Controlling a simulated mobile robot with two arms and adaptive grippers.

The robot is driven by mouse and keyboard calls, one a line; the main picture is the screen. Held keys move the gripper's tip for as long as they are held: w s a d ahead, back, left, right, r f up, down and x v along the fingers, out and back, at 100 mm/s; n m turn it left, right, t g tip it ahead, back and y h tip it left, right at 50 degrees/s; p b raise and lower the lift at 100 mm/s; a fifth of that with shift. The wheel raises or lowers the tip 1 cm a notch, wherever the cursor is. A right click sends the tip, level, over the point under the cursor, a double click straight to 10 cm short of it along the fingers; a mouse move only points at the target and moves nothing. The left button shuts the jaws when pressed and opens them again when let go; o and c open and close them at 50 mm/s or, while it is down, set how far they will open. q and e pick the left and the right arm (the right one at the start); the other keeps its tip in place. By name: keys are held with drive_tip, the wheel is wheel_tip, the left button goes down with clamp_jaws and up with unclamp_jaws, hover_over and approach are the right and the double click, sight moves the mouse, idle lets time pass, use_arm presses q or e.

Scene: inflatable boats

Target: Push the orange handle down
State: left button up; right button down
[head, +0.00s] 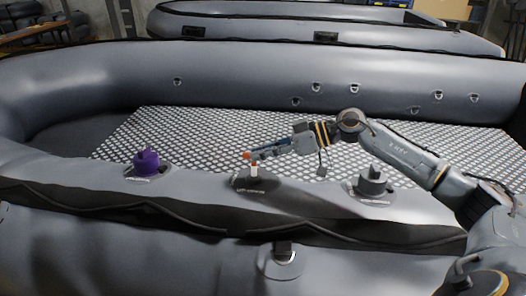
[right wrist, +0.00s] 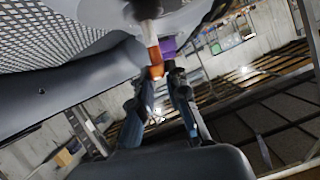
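The orange handle (head: 247,156) shows at the middle of the head view, at the top of a small white and dark valve fitting (head: 253,171) on the near grey boat tube. My right gripper (head: 262,153) reaches in from the right, its tips close beside the handle. In the right wrist view the orange handle (right wrist: 155,60) shows just beyond the fingertips, about between them. The two blue-grey fingers of my right gripper (right wrist: 160,88) stand apart with a gap between them. I cannot tell whether a finger touches the handle. My left gripper is not in view.
A purple valve cap (head: 147,162) sits left on the same tube, and a grey cap (head: 371,182) sits right, below my right forearm. The patterned boat floor (head: 200,127) behind is clear. Another grey boat (head: 290,22) lies at the back.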

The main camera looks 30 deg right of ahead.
drive_tip(key=shift+s+a+f+p, duration=0.1)
drive_tip(key=shift+s+f+p, duration=0.1)
drive_tip(key=shift+f, duration=0.6)
drive_tip(key=shift+s+a+f+p, duration=0.1)
drive_tip(key=shift+f+p, duration=0.1)
drive_tip(key=shift+f, duration=0.55)
drive_tip(key=c, duration=1.3)
unclamp_jaws()
drive_tip(key=v, duration=1)
drive_tip(key=shift+s+d+f, duration=0.1)
drive_tip(key=shift+s+d, duration=0.05)
drive_tip(key=shift+d, duration=0.15)
drive_tip(key=shift+s+d+r, duration=0.25)
drive_tip(key=shift+d+r, duration=0.2)
drive_tip(key=shift+d, duration=0.1)
